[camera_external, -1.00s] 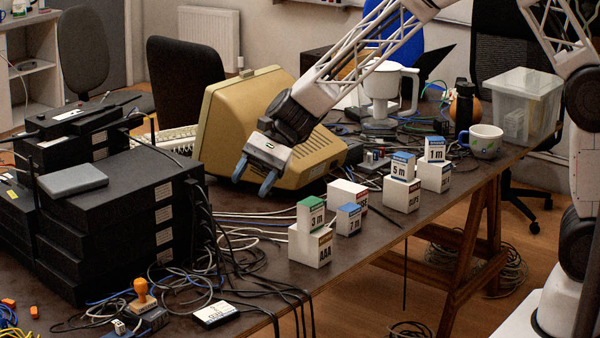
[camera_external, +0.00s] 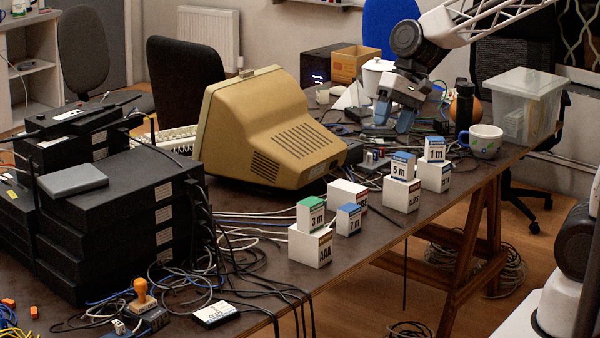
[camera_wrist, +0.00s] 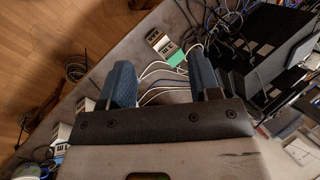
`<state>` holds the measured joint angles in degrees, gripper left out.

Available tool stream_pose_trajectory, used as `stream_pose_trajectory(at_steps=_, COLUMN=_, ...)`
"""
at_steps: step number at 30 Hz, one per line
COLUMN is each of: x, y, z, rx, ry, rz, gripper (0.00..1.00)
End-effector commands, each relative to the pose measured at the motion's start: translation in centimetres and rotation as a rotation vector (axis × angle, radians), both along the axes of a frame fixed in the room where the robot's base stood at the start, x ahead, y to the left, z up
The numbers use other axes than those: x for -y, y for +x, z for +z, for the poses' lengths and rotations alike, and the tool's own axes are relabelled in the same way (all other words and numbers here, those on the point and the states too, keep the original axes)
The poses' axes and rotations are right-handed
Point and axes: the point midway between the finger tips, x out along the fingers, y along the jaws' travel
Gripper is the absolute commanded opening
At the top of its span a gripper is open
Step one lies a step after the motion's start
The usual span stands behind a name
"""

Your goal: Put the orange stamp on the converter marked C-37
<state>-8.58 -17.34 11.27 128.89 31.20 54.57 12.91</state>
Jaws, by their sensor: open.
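The orange stamp (camera_external: 140,287), with a round orange knob and a wooden base, stands upright at the front left of the table among cables. A dark device (camera_external: 154,318) is close by it; whether the stamp touches it I cannot tell. A flat black-and-white device (camera_external: 215,314) with a printed label lies right of the stamp. I cannot read C-37 on either device. My gripper (camera_external: 394,118) is open and empty above the cables at the back right, far from the stamp. In the wrist view my gripper (camera_wrist: 163,82) has both fingers apart.
A beige monitor (camera_external: 270,135) and stacked black units (camera_external: 110,225) fill the table's left and middle. Small labelled boxes (camera_external: 310,245) stand along the front edge, some stacked. A mug (camera_external: 485,142) and a clear bin (camera_external: 522,105) are at the right.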

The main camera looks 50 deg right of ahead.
Motion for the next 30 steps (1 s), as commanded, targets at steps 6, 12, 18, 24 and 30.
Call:
stream_pose_trajectory(at_steps=6, x=4.7, y=-4.9, z=0.9, rx=0.093, ry=-0.129, rz=0.087, gripper=0.57)
stream_pose_trajectory(at_steps=12, x=8.7, y=-9.3, z=1.2, rx=0.165, ry=-0.255, rz=0.166, gripper=0.57)
stream_pose_trajectory(at_steps=18, x=12.1, y=-13.5, z=1.2, rx=0.221, ry=-0.382, rz=0.238, gripper=0.57)
stream_pose_trajectory(at_steps=24, x=14.3, y=-16.2, z=1.0, rx=0.252, ry=-0.472, rz=0.288, gripper=0.57)
stream_pose_trajectory(at_steps=30, x=15.0, y=-17.1, z=0.8, rx=0.26, ry=-0.503, rz=0.306, gripper=0.57)
